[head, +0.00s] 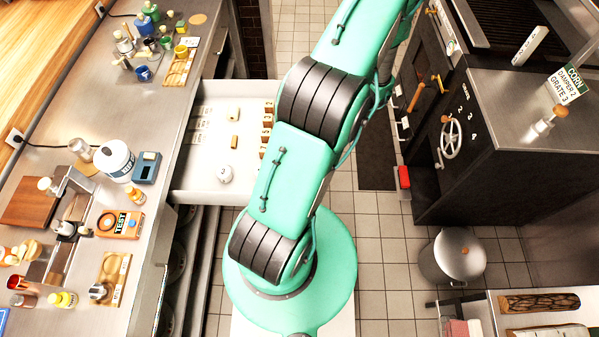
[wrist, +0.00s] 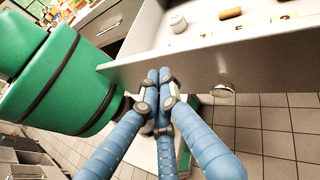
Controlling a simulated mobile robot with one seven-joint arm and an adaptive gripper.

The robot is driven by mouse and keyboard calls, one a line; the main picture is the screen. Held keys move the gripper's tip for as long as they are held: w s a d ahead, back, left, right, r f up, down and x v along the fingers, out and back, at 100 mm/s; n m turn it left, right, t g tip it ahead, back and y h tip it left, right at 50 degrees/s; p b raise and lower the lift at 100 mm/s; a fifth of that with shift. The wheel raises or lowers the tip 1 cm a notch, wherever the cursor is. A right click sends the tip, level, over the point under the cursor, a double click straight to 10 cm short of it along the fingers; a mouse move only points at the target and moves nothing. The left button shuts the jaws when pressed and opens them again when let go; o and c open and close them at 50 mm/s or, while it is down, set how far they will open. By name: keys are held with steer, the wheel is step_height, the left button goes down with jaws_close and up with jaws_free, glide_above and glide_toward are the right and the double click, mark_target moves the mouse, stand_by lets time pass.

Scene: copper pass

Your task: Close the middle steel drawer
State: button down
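One drawer (head: 208,183) stands pulled out from the left counter, with a pale inside; it is the only open drawer I see. Its front panel (wrist: 265,66) crosses the wrist view, with a round knob (wrist: 222,90) on its outer face. My gripper (wrist: 160,75) has blue fingers with their tips together, and nothing shows between them. The tips overlap the left part of the front panel in the wrist view; I cannot tell if they touch it. In the head view my green arm covers the drawer's front end and my gripper is hidden.
The drawer holds a small white jar (head: 224,174), a tan block (head: 234,115) and several numbered blocks. The counter (head: 165,140) on the left carries bottles, a scale and boards. A black stove (head: 480,130) and a steel pot (head: 452,257) stand right. Tiled floor lies between.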

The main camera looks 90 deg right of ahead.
steer(key=s+a+f+m+t+h+p, duration=0.1)
steer(key=s+a+f+m+t+h, duration=0.5)
steer(key=s+a+f, duration=0.3)
steer(key=shift+s+a+f+m+h, duration=0.25)
steer(key=shift+s+a+m+h, duration=0.1)
steer(key=shift+s+m, duration=0.5)
steer(key=shift+w, duration=0.3)
steer(key=w, duration=1.3)
steer(key=shift+w+b, duration=0.35)
steer(key=shift+b, duration=0.05)
steer(key=p, duration=0.1)
glide_above(191, 177)
steer(key=s, duration=0.1)
steer(key=shift+s+a, duration=0.15)
steer(key=shift+w, duration=0.45)
steer(key=shift+w+r, duration=0.1)
steer(key=shift+r, duration=0.05)
